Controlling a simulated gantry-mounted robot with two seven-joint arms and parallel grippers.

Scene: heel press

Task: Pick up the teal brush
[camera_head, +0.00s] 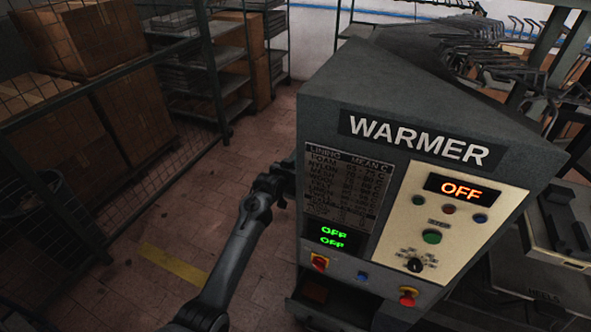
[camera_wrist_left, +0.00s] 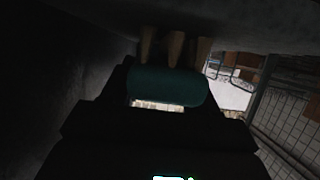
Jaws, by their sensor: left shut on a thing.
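The teal brush (camera_wrist_left: 168,84) shows in the left wrist view as a rounded teal body in front of my left gripper (camera_wrist_left: 166,101). The gripper is shut on it. Much of the view is dark, so the brush's bristles and ends are hard to make out. In the head view my left arm reaches up from the bottom, and its hand goes behind the left side of the warmer (camera_head: 420,150). The fingers and the brush are hidden there. My right gripper is in neither view.
Several brown wooden pieces (camera_wrist_left: 175,48) stand just beyond the brush in the wrist view. Mesh fencing (camera_head: 100,100) and cardboard boxes (camera_head: 85,40) stand at left. The tiled floor (camera_head: 180,210) between the fence and warmer is clear. The warmer's displays read OFF.

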